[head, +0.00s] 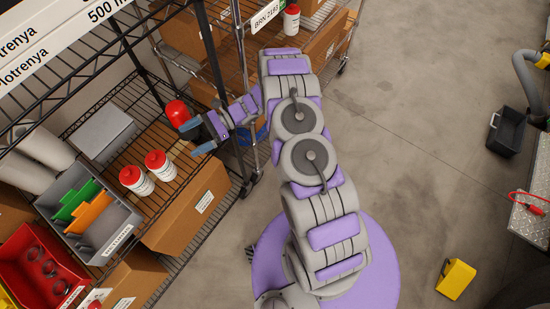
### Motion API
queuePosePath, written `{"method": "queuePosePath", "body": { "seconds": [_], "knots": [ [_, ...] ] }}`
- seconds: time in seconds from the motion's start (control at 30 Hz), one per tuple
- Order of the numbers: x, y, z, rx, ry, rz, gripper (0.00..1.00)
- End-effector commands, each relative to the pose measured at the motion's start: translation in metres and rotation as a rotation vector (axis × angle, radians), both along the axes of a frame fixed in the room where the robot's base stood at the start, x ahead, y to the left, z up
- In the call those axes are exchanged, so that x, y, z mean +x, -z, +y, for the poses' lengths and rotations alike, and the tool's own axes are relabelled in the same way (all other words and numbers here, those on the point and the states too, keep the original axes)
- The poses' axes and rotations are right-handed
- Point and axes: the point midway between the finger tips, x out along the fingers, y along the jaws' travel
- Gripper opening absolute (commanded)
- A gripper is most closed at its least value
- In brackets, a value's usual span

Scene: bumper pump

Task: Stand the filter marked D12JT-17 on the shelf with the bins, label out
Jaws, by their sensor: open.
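My gripper (196,138) is open at the left end of my arm, over the right end of the wire shelf with the bins. A red cylinder (177,111) shows just beyond its fingers; I cannot tell whether they touch. Two white canisters with red tops, a left one (137,180) and a right one (160,166), stand on that shelf, left of and below my gripper. Another red-topped white canister (291,19) stands on the rear rack. I cannot read D12JT-17 on any of them. The wire shelf (135,107) also holds a grey bin (104,239) and a red bin (33,267).
A cardboard box (189,208) and a grey box (102,133) flank the canisters. Dark rack posts (210,50) stand close to my arm. A yellow box (456,279) and a dark bin (506,131) lie on the floor at right. The middle floor is clear.

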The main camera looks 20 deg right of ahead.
Motion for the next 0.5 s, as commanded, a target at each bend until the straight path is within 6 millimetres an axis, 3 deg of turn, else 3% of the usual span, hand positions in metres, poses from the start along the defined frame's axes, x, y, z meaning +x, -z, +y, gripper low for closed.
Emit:
{"method": "queuePosePath", "body": {
  "seconds": [0.17, 0.5],
  "knots": [
    [-0.007, -0.022, 0.003, -0.017, -0.044, -0.041, 1.00],
    [-0.054, -0.104, 0.007, -0.111, -0.249, -0.228, 1.00]
  ]
}}
